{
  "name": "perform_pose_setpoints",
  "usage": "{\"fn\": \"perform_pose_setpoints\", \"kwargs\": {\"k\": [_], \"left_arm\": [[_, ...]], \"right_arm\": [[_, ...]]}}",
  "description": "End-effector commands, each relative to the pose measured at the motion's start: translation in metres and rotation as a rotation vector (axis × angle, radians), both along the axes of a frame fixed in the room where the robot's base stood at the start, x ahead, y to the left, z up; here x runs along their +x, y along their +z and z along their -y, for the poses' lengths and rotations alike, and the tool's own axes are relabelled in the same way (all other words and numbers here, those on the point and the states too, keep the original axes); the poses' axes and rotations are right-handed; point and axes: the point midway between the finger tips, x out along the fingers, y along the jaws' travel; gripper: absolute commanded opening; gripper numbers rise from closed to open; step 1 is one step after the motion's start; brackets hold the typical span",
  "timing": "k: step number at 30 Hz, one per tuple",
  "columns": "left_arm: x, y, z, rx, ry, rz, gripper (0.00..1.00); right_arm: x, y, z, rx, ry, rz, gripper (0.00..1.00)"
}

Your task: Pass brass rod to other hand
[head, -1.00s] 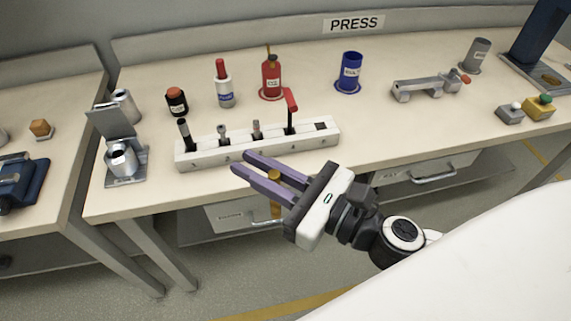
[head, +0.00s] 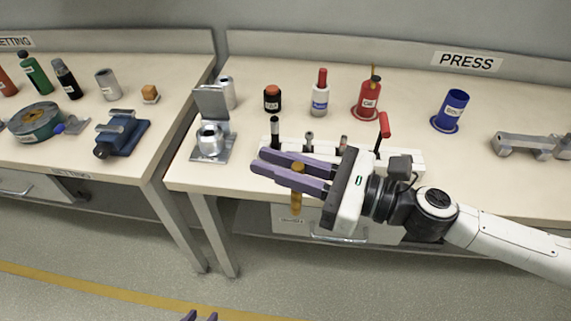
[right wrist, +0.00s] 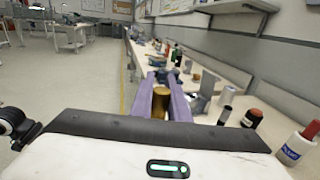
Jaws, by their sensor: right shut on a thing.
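The brass rod (head: 297,203) hangs upright between the purple fingers of my right gripper (head: 257,162), in front of the press table's edge. My right gripper is shut on it near its upper end. In the right wrist view the rod's top (right wrist: 160,102) sits between the two fingers (right wrist: 161,77).
A white rack (head: 410,157) with several tools stands behind my right gripper. A metal fixture with a raised plate (head: 211,103) stands left of it. Bottles, a red can (head: 369,98) and a blue cup (head: 453,110) stand further back. Floor space before the tables is clear.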

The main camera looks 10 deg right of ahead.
Motion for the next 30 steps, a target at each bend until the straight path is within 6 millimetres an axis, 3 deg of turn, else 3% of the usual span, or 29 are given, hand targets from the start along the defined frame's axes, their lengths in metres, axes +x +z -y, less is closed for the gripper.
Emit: {"fn": "perform_pose_setpoints", "kwargs": {"k": [8,30], "left_arm": [[0.0,0.0,0.0,0.0,0.0,0.0,0.31],[0.0,0.0,0.0,0.0,0.0,-0.001,0.31]], "right_arm": [[0.001,0.011,-0.004,0.001,-0.089,0.003,0.0],[0.01,0.061,-0.018,0.01,-0.662,-0.006,0.0]]}}
